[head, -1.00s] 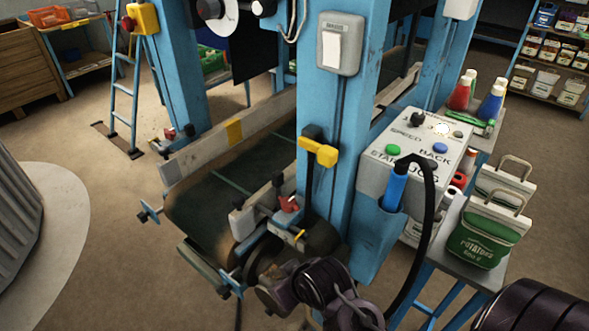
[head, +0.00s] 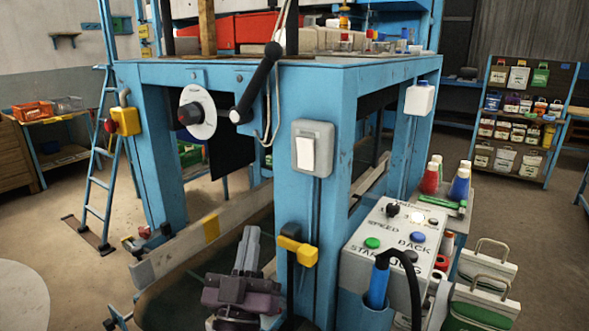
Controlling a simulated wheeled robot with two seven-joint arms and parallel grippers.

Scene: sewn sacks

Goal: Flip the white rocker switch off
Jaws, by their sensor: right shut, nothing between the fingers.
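The white rocker switch (head: 307,153) sits in a grey box on the front face of the blue corner post, near the middle of the head view. Its rocker is in plain sight, but I cannot tell its on or off position for sure. My right gripper (head: 249,236) is at the lower middle, below and left of the switch, with its fingers pointing up. It is shut, empty and apart from the switch. My left gripper is not in view.
A grey control box (head: 392,245) with a blue tool and black cable stands at right. Space before the switch looks clear.

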